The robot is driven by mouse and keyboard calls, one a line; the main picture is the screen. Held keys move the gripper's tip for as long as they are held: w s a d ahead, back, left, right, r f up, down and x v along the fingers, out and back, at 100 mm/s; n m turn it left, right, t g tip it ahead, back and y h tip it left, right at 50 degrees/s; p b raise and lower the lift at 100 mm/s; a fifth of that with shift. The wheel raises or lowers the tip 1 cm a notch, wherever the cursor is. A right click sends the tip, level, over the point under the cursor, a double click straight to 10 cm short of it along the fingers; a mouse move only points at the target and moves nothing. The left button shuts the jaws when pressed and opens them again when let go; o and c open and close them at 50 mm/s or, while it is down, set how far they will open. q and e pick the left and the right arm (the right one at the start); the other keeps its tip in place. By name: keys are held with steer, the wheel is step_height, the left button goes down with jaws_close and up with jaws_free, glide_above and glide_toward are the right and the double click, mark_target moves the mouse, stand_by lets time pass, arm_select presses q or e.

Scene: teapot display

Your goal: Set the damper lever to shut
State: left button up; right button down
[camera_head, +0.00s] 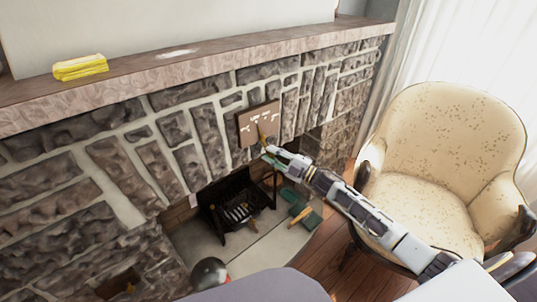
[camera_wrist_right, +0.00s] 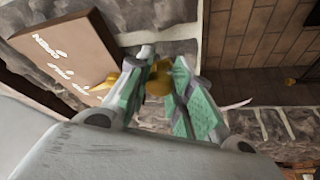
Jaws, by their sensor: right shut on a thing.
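The damper plate (camera_head: 255,124) is a brown panel with white lettering on the stone chimney face, above the firebox. Its brass-yellow lever (camera_head: 262,134) hangs at the plate's lower part, slanting downward. My right gripper (camera_head: 268,150) reaches up from the lower right and is shut on the lever's lower end. In the right wrist view the lever (camera_wrist_right: 157,84) shows yellow between the green finger pads of the gripper (camera_wrist_right: 160,90). The plate (camera_wrist_right: 62,50) is at the upper left there, its lettering too blurred to read. My left gripper is not in view.
A black grate (camera_head: 238,207) stands in the firebox below. A green object (camera_head: 300,212) lies on the hearth beside it. A cream armchair (camera_head: 445,150) stands at the right, close to my right arm. A yellow folded cloth (camera_head: 80,67) lies on the mantel (camera_head: 200,62).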

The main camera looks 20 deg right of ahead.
steer(key=shift+w+d+r+n+g+p, duration=0.2)
steer(key=shift+d+n+g+p, duration=0.25)
steer(key=shift+n, duration=0.45)
arm_select(q)
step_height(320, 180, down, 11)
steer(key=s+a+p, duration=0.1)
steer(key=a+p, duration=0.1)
steer(key=p, duration=0.1)
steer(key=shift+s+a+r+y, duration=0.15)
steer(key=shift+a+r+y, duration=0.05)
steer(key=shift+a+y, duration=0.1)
arm_select(e)
steer(key=shift+w+d+r+n+g+h, duration=0.15)
steer(key=shift+d+r+n+g, duration=0.3)
steer(key=shift+n, duration=0.55)
steer(key=shift+w+d+r+n+g+h, duration=0.2)
steer(key=shift+d+n, duration=0.35)
steer(key=shift+n, duration=0.45)
steer(key=c, duration=1.2)
jaws_free()
steer(key=shift+r, duration=0.1)
steer(key=shift+c, duration=0.2)
steer(key=shift+s+d, duration=0.1)
steer(key=v, duration=1.1)
steer(key=shift+s+d, duration=0.25)
steer(key=shift+s, duration=0.05)
